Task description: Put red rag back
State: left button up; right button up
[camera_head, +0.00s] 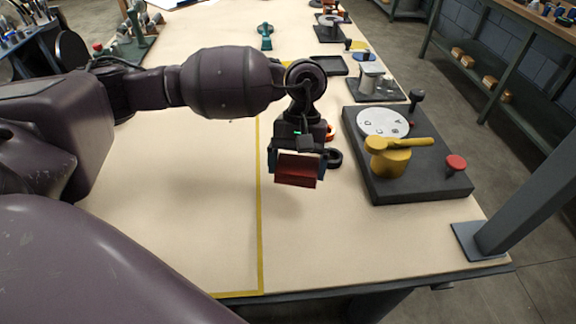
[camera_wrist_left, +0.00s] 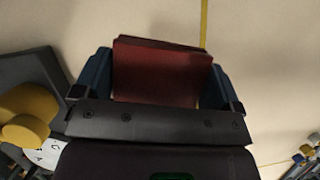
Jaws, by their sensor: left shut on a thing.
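The red rag (camera_head: 297,171) is a folded dark red block. My left gripper (camera_head: 297,166) is shut on it and holds it above the light table top, just right of the yellow line. The left wrist view also shows the red rag (camera_wrist_left: 160,72) between the two blue fingers of the left gripper (camera_wrist_left: 155,80). How far it hangs above the table is hard to tell. My right gripper is not in view.
A dark plate (camera_head: 400,180) with a yellow handled part (camera_head: 390,160), a white disc (camera_head: 382,123) and a red knob (camera_head: 456,164) stands to the right. A black ring (camera_head: 333,157) lies beside the gripper. The table (camera_head: 200,240) is clear at the front left.

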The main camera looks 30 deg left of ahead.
pick_arm(q)
jog(key=w+a+r+n+t+h+p, duration=0.1)
jog(key=w+a+r+n+t, duration=0.35)
jog(key=n, duration=0.65)
jog(key=w+a+r+n+t+h+p, duration=0.1)
jog(key=w+a+r+n+t, duration=0.25)
jog(key=r+n, duration=0.45)
jog(key=f, duration=0.5)
jog(key=f+n+b, duration=0.1)
jog(key=f, duration=0.4)
jog(key=d+f+n+g, duration=0.1)
jog(key=f, duration=0.4)
jog(key=shift+w+f+b, duration=0.2)
jog(key=shift+w+b, duration=0.1)
jog(key=shift+b, duration=0.05)
jog(key=shift+f, duration=0.45)
notch_tip(320, 180, down, 5)
jog(key=shift+f+b, duration=0.1)
jog(key=shift+b, duration=0.4)
jog(key=shift+f, duration=0.3)
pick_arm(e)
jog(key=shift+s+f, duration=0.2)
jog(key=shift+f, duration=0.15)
pick_arm(q)
jog(key=shift+r, duration=0.1)
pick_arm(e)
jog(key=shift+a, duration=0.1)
